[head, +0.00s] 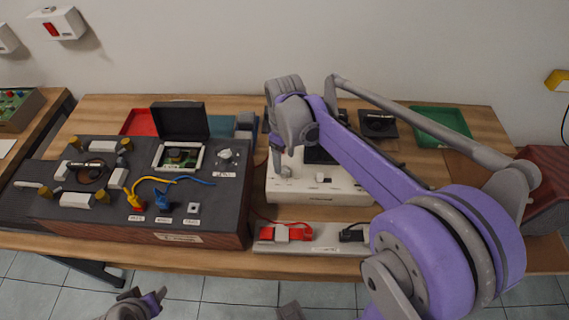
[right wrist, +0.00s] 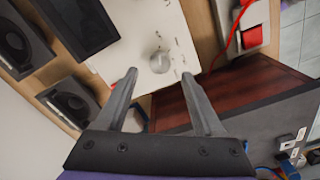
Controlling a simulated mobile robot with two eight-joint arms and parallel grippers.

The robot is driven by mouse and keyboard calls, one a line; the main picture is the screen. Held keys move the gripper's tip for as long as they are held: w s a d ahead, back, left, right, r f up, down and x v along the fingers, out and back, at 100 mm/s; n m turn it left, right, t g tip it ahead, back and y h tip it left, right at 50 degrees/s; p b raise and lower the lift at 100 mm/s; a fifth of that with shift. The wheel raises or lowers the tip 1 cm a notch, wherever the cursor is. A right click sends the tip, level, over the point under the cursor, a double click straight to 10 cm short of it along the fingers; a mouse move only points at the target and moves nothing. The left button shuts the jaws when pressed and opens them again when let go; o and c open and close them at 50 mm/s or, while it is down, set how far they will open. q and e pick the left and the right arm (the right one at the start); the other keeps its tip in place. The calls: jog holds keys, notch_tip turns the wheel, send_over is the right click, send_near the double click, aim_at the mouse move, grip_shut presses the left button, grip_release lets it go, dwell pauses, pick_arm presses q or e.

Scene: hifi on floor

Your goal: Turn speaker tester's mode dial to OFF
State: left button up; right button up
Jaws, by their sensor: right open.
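The speaker tester (head: 315,190) is a white box with a dark area on its top, in the middle of the table in the head view. Its pale round mode dial (head: 285,171) shows at its left part, partly behind my right gripper (head: 281,155). In the right wrist view the dial (right wrist: 159,62) lies just beyond and between the tips of my right gripper (right wrist: 158,76). The right gripper is open and empty, with its fingers apart from the dial. The marks around the dial are too small to read. My left gripper (head: 145,302) is low at the front edge, its jaws unclear.
A dark test box (head: 215,215) with cables, clips and an open lid stands left of the tester. A strip with a red connector (head: 288,233) lies in front. Black speaker units (right wrist: 70,100) stand beside the tester. A green tray (head: 441,125) is at the back right.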

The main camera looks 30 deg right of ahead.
aim_at(284, 172)
notch_tip(284, 172, up, 6)
jog(key=shift+r, duration=0.25)
dwell(0.4)
jog(key=s+a+f+m+t+p, duration=0.1)
jog(key=s+a+f+m+t, duration=0.1)
jog(key=s, duration=0.6)
jog(key=s+a+f+m+t+p, duration=0.2)
jog(key=s+a+f+m+t, duration=0.1)
jog(key=s, duration=0.4)
jog(key=shift+s+a+f+m, duration=0.3)
jog(key=shift+s+a+f, duration=0.1)
jog(key=shift+a, duration=0.5)
